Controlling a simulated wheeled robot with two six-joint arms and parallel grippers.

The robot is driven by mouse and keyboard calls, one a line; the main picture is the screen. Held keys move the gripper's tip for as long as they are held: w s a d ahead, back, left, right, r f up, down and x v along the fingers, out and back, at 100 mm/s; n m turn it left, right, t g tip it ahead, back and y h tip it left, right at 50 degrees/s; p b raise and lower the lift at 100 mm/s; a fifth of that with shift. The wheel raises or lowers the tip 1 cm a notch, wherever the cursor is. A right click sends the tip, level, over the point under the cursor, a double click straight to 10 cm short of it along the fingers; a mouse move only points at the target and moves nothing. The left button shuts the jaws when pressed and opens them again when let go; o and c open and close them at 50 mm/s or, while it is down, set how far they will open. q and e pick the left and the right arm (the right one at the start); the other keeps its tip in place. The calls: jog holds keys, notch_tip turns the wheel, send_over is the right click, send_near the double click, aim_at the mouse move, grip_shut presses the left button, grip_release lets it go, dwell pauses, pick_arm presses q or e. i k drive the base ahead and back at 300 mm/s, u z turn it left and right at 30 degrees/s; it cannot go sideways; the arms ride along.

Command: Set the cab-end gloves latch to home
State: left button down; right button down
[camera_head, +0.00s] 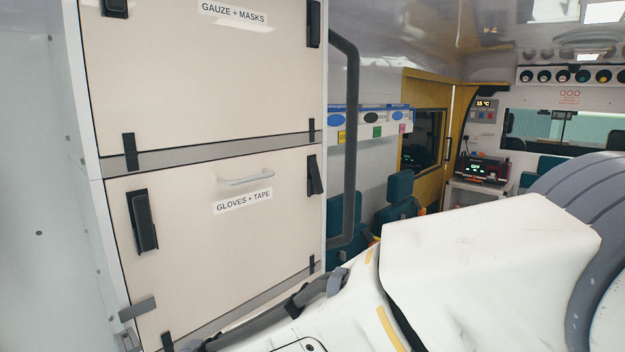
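The gloves cabinet door (225,255) is a cream panel labelled "GLOVES + TAPE", with a pale grey bar handle (246,180) near its top. It looks shut. A black latch (314,174) sits at its right, farther edge, toward the vehicle's interior; its lever looks slightly tilted off its backing. A second black latch (143,220) sits at its left, nearer edge and stands roughly upright with a slight lean. Which latch positions count as home cannot be told from the view. Neither of my grippers shows in the head view.
The "GAUZE + MASKS" door (200,75) is above. A dark grab rail (351,140) runs vertically just right of the cabinet. White bulky shapes fill the lower right and partly cover the cabinet's lower area. Teal seats (400,187) and a yellow-framed door (427,85) are farther back.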

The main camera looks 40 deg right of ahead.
aim_at(316, 182)
jog(key=z, duration=2.65)
jog(key=i, duration=0.5)
jog(key=u, duration=2.35)
